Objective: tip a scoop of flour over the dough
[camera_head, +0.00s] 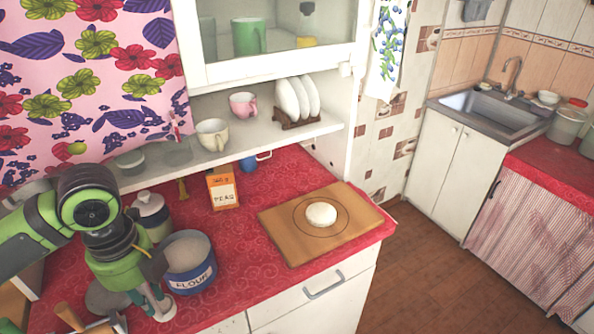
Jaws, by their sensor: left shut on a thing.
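The dough (321,214) is a pale round lump inside a drawn circle on the wooden board (284,244). The flour tin (191,284), blue and white with FLOUR on its front, stands open to the left of the board with pale flour inside. My left gripper (158,303) points down just left of the tin, low over the counter and apart from the dough. It is shut on a small pale thing at its fingertips; I cannot tell whether this is the scoop. My right gripper is not in view.
An orange PEAS box (222,187) and a blue mug (249,163) stand behind. A lidded jar (152,214) is close behind my left gripper, and a grey disc (104,297) lies left of it. Wooden handles (70,317) show at lower left. The red counter (246,279) is clear between tin and board.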

